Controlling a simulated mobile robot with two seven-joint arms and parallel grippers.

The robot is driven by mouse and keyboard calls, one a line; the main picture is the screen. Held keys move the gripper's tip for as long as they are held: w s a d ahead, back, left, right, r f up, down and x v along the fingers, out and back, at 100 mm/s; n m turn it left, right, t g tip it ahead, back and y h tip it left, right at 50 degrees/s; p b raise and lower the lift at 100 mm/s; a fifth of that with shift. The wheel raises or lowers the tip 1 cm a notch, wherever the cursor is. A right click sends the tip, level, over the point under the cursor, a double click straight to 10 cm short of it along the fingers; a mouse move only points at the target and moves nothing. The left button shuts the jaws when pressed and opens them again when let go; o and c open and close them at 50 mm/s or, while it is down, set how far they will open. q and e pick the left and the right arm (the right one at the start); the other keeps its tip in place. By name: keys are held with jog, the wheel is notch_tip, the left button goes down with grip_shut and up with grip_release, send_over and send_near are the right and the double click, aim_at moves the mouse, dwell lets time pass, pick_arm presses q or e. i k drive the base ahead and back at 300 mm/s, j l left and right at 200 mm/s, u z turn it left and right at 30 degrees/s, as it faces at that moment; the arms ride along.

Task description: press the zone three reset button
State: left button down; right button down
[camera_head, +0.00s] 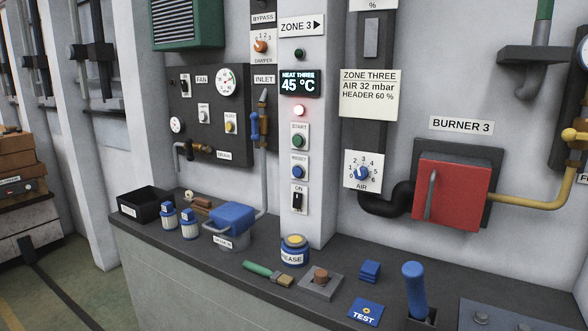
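The zone three panel is a pale upright column with a "ZONE 3" sign (301,25) at its top. A blue round button (299,172) sits on a small plate in the lower half of the column; its small label seems to read RESET. A green button (299,141) marked START is just above it. Above that a lamp (299,110) glows pinkish white, under a display (300,83) reading HEAT THREE 45 °C. A black switch (298,200) marked ON is below the blue button. Neither of my grippers is in view.
A dark counter (236,268) runs below the column. On it stand a grease tin (294,249), a blue-lidded pot (232,218), a brush (268,273) and a blue-handled tool (414,290). A red burner box (450,190) juts out at right. Space before the buttons looks clear.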

aim_at(296, 172)
jog(key=i+j+z, duration=0.1)
jog(key=j, duration=0.2)
jog(key=i+j+z, duration=0.2)
jog(key=i+j, duration=0.15)
jog(key=j, duration=0.3)
jog(key=i+j, duration=0.15)
jog(key=j, duration=0.2)
jog(key=i+j+z, duration=0.15)
jog(key=j, duration=0.2)
